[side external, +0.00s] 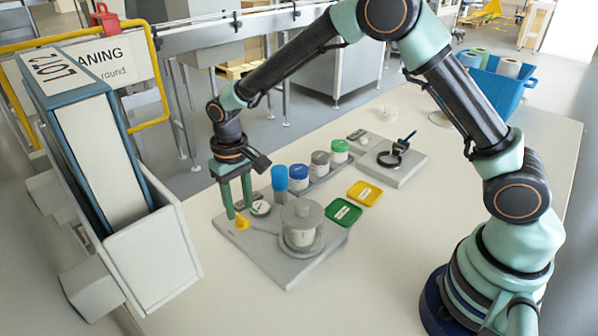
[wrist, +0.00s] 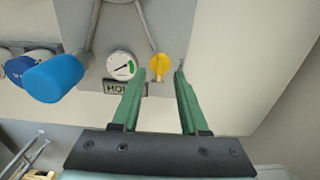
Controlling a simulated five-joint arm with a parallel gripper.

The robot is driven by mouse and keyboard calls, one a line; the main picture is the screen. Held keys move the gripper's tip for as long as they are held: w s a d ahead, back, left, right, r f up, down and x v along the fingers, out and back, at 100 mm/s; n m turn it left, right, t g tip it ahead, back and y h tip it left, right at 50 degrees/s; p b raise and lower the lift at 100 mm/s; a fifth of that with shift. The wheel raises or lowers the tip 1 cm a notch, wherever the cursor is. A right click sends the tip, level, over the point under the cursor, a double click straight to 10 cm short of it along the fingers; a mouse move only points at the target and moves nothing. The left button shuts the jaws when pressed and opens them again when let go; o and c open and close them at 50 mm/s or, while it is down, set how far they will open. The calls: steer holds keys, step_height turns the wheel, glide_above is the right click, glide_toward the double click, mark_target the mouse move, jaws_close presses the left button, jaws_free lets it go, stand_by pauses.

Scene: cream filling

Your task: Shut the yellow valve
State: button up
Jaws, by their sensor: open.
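The yellow valve (side external: 242,221) is a small yellow handle on the grey base plate, at its left end in the side external view. In the wrist view the yellow valve (wrist: 158,68) lies just ahead of and between my fingertips. My gripper (wrist: 160,75) is open, with one green finger on each side of the valve and a gap visible around it. In the side external view my gripper (side external: 238,212) points down, close to the valve. I cannot tell whether a finger touches it. A round gauge (wrist: 121,65) sits left of the valve, above a dark label.
A blue-topped cylinder (side external: 279,178) and several lidded jars stand behind the plate. A grey cylindrical vessel (side external: 302,222) stands right of the valve. Green (side external: 343,211) and yellow (side external: 365,193) trays lie farther right. The front of the white table (side external: 400,270) is clear.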

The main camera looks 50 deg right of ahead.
mark_target(242, 221)
steer(key=shift+f, duration=1.3)
jaws_close()
